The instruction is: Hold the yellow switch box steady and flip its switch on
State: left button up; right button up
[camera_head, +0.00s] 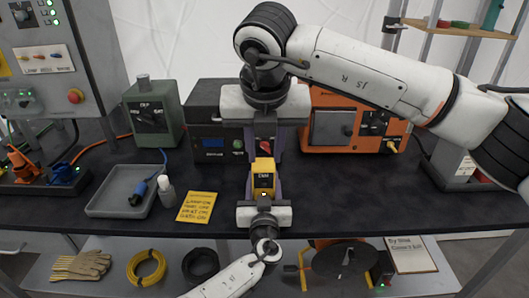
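The yellow switch box (264,181) is near the front middle of the dark bench, with dark lettering on its upper face. A small pale spot shows low on its front; I cannot tell whether it is the switch. My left gripper (264,188) reaches in from the front edge, its purple fingers on both sides of the box, seemingly touching it. My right gripper (264,150) hangs behind and above the box, pointing down. Its fingers are apart with nothing visible held between them. The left gripper's palm hides the box's lower front.
A dark machine with a red knob (265,146) stands behind the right gripper. An orange unit (310,138) is right, a green box (152,118) left. A grey tray (105,200), small bottle (167,194) and yellow note (198,207) lie left. The bench's right front is clear.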

pick_arm(q)
jog(key=o, duration=1.3)
jog(key=shift+s+f, duration=0.1)
